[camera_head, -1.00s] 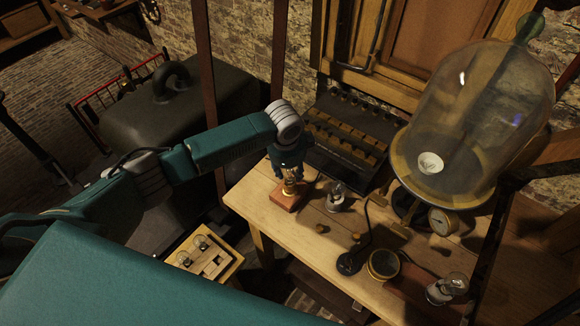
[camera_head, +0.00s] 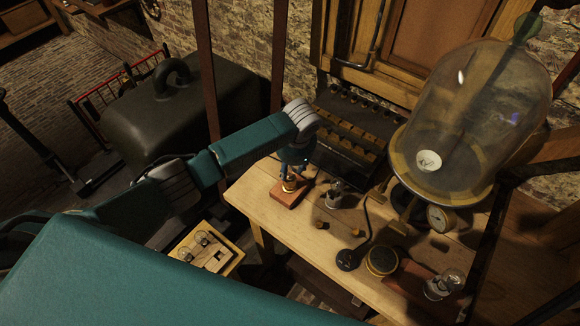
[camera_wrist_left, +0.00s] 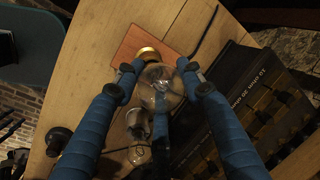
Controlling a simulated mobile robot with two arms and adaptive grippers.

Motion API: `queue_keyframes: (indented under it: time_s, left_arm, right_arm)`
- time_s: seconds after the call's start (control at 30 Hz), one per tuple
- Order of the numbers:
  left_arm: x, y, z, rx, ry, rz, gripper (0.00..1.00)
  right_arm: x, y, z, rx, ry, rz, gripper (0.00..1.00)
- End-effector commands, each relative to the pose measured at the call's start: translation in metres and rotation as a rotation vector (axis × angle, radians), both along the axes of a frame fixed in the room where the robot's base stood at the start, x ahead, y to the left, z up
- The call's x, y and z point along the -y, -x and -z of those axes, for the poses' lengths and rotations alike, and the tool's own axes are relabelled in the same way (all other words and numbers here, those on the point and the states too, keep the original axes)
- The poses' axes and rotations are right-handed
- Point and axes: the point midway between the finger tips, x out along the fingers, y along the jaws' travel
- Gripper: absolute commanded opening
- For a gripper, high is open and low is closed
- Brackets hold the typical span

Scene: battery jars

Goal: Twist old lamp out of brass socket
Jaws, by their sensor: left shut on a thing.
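The brass socket (camera_head: 289,186) stands on a reddish wooden block (camera_head: 284,200) at the table's left part. In the left wrist view the socket's brass rim (camera_wrist_left: 149,53) shows just beyond the fingers, on its block (camera_wrist_left: 136,38). My left gripper (camera_head: 294,163) is above the socket, pointing down. In the left wrist view my left gripper (camera_wrist_left: 160,72) is shut on the clear glass old lamp (camera_wrist_left: 160,88), which sits between the fingertips. The lamp's base is hidden, so I cannot tell whether it is clear of the socket. My right gripper is not in view.
A glass bell jar (camera_head: 470,110) stands at the right, by a gauge (camera_head: 439,218). A wooden tray (camera_head: 232,262) with lamps is at lower left. A round cup (camera_head: 381,261) stands in front.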

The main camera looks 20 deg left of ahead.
Motion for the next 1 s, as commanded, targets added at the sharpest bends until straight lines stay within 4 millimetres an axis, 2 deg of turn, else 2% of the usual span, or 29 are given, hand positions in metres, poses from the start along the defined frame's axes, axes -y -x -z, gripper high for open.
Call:
queue_keyframes:
  time_s: [0.37, 1.0]
  left_arm:
    - [-0.001, 0.0, -0.001, 0.0, 0.0, -0.003, 0.07]
    - [-0.001, 0.0, -0.02, 0.0, 0.0, -0.002, 0.07]
  right_arm:
    - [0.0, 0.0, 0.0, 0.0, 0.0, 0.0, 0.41]
    - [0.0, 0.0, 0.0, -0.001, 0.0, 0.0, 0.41]
